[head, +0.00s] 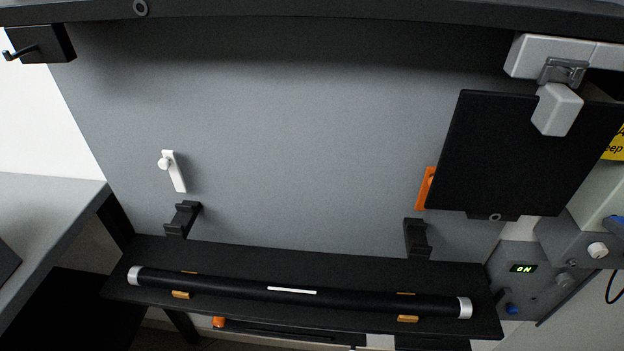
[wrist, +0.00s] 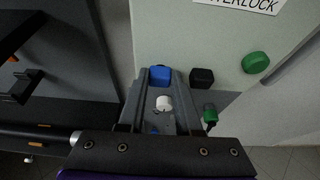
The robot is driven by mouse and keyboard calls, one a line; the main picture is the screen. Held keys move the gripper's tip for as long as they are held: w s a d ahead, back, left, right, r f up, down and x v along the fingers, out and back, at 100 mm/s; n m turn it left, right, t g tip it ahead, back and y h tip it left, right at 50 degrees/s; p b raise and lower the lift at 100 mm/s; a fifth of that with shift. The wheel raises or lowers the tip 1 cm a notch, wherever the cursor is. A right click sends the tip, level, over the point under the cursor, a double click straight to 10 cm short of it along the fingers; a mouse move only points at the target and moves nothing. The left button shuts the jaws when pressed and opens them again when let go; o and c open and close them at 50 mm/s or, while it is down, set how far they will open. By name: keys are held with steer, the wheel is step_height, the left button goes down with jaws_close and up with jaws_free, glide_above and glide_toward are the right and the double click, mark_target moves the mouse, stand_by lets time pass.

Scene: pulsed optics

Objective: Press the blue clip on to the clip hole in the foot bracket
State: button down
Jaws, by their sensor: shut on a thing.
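In the wrist view my gripper (wrist: 168,80) points up and away, its two grey fingers a short gap apart. A blue piece (wrist: 159,75), which looks like the blue clip, shows at the fingertips and seems held there; the fingers hide part of it. A pale cabinet face lies beyond it. In the head view a blue piece (head: 615,222) shows at the right edge, cut off by the frame. I cannot clearly make out the foot bracket or its clip hole. A grey panel (head: 535,260) with a lit ON display stands below the pale cabinet.
A black plate (head: 520,150) covers part of the right wall. A black tube (head: 300,292) lies on the shelf between orange rests. Black (wrist: 202,78) and green (wrist: 256,62) pieces sit right of the fingertips. A white knob (head: 597,250) sticks out.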

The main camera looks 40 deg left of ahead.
steer(key=s+d, duration=0.3)
steer(key=s, duration=0.2)
steer(key=shift+d, duration=0.3)
stand_by(0.5)
